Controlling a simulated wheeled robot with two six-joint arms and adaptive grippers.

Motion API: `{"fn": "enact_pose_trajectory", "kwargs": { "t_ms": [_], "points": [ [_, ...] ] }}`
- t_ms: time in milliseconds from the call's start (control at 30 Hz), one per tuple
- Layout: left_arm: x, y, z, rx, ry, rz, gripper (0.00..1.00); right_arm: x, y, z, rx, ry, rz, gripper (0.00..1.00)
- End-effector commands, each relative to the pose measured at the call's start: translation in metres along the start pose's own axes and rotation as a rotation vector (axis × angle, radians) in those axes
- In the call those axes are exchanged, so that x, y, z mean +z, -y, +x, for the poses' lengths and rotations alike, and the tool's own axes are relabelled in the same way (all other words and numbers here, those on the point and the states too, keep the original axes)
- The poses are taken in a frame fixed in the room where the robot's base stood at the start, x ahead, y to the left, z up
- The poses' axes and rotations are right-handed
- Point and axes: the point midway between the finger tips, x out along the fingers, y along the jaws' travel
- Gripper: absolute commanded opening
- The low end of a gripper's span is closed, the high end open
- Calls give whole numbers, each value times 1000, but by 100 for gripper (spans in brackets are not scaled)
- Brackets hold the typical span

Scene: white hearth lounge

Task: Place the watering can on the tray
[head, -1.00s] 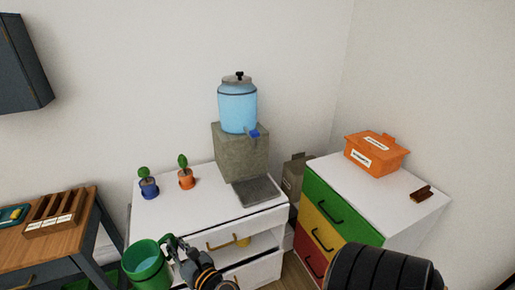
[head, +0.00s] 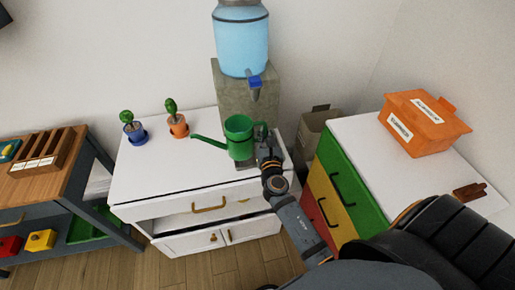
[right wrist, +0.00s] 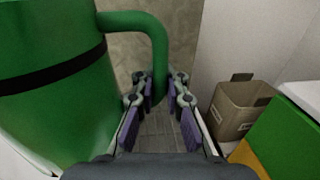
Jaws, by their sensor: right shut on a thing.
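The green watering can (head: 239,138) is upright over the grey drip tray (head: 243,166), below the dispenser's blue tap, with its spout to the left. I cannot tell whether its base touches the tray. My right gripper (head: 264,150) is shut on the can's handle at its right side. In the right wrist view the can (right wrist: 55,95) fills the left and its handle (right wrist: 135,22) runs down between the fingers (right wrist: 162,100). The ribbed tray (right wrist: 158,125) shows behind them. Part of the tray is hidden by the can and gripper. My left gripper is not in view.
The water dispenser (head: 241,40) stands on a stone block (head: 232,90) behind the can. Two small potted plants, blue (head: 134,133) and orange (head: 178,127), stand left of the spout. A cardboard box (head: 316,128) and a coloured drawer cabinet (head: 345,190) are at the right.

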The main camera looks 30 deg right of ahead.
Motion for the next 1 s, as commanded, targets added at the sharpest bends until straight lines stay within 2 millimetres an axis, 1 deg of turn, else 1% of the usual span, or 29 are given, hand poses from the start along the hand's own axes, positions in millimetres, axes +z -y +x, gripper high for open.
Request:
{"fn": "enact_pose_trajectory", "kwargs": {
  "t_ms": [33, 100, 233, 267, 300, 500, 600, 700, 767, 900, 1000],
  "points": [
    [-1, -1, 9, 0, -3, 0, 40, -7, 12, 10, -46, 5, 0, 0],
    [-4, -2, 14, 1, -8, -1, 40, -12, 28, 20, -108, 5, 2, 0],
    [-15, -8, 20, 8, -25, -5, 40, -18, 53, 34, -204, 5, 4, 0],
    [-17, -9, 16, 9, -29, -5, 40, -8, 53, 38, -200, 8, 7, 0],
    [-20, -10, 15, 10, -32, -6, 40, -2, 54, 42, -199, 8, 8, 0],
    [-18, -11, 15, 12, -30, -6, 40, 18, 58, 61, -203, 5, 7, 0],
    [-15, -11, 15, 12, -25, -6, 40, 22, 59, 64, -204, 3, 8, 0],
    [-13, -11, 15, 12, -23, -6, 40, 22, 59, 65, -204, 1, 8, 0],
    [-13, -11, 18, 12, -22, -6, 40, 16, 60, 65, -204, 0, 7, 0],
    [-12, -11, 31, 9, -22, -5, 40, -15, 59, 65, -204, -1, 5, 0],
    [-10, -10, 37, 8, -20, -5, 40, -33, 60, 65, -204, 0, 6, 0]
  ]
}}
